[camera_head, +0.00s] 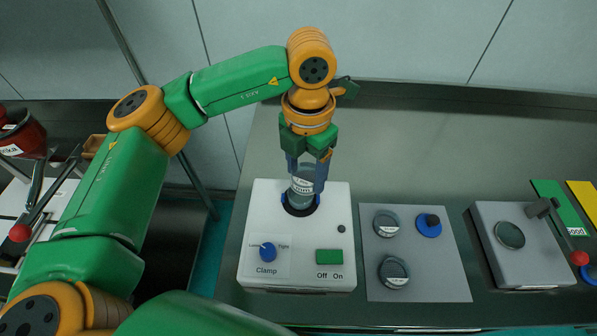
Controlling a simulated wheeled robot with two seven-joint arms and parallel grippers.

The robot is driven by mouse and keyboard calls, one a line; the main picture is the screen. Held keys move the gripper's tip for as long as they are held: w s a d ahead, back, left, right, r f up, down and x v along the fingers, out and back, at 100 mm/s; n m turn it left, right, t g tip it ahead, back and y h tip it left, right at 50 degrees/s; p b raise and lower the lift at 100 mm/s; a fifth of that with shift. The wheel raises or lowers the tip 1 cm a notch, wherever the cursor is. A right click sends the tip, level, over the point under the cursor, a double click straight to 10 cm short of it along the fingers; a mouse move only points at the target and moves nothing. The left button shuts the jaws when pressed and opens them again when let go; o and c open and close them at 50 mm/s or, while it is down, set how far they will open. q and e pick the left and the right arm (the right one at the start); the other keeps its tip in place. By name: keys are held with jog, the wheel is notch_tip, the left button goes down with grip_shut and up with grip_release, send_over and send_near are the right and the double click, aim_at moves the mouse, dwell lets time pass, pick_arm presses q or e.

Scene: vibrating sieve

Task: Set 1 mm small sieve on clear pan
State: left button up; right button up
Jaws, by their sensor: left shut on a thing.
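My left gripper (307,160) points down over the white clamp machine (258,205) and is shut on a greyish, partly see-through cylinder (301,190) with a pale label. The cylinder is upright at the dark, blue-edged round seat on top of the machine. The fingers hide part of it, so I cannot tell whether it is the small sieve, the clear pan or both stacked. Two round grey labelled pieces, one at the back (386,223) and one in front (393,272), lie on the grey mat to the right. Their sizes are too small to read. My right gripper is out of view.
A blue round piece with a black knob (429,225) sits on the grey mat (440,280). Right of it stands a grey box (525,265) with a round window and a red-knobbed lever. Green (560,207) and yellow (585,200) panels lie at far right.

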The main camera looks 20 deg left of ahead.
aim_at(300, 177)
pick_arm(q)
jog(key=shift+w+a+f+p, duration=0.25)
jog(key=shift+a+f, duration=0.15)
jog(key=shift+f, duration=0.1)
jog(key=shift+w+a+f+p, duration=0.15)
jog(key=shift+a+f+p, duration=0.05)
jog(key=shift+a+f, duration=0.25)
jog(key=f+p, duration=0.1)
jog(key=f, duration=0.1)
jog(key=shift+d+f+p, duration=0.3)
jog(key=shift+f+p, duration=0.1)
jog(key=shift+a+f, duration=0.1)
jog(key=shift+f, duration=0.2)
jog(key=o, duration=0.9)
jog(key=shift+f+b, duration=0.1)
jog(key=shift+b, duration=0.25)
jog(key=o, duration=0.5)
